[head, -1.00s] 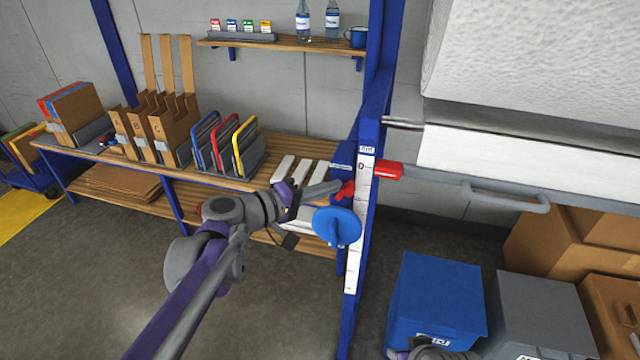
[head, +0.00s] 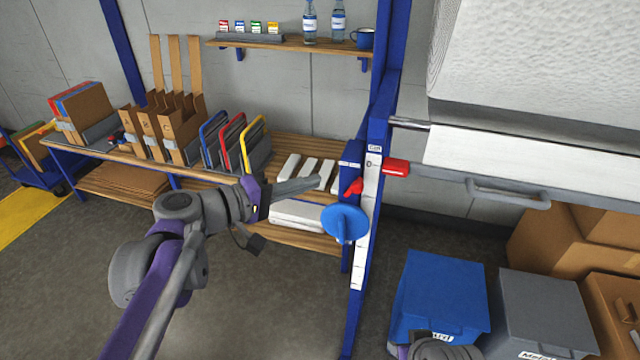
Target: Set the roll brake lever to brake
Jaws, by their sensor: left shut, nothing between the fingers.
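A small red lever (head: 354,187) sits on the left side of the blue upright, just above a blue disc (head: 345,223). It slants, with its lower end to the left; I take it for the roll brake lever, but no label on it is readable. My left gripper (head: 317,182) is shut and empty. Its tip points right toward the lever, with a visible gap between them. A grey and purple part of my right arm shows at the bottom edge; its fingers do not show.
The blue upright (head: 379,130) bears a white scale strip (head: 364,235) and a red block (head: 396,166). A large white roll (head: 540,50) hangs right, above a bar with a grey handle (head: 508,198). A wooden bench with files stands left. Blue (head: 440,290) and grey bins stand below right.

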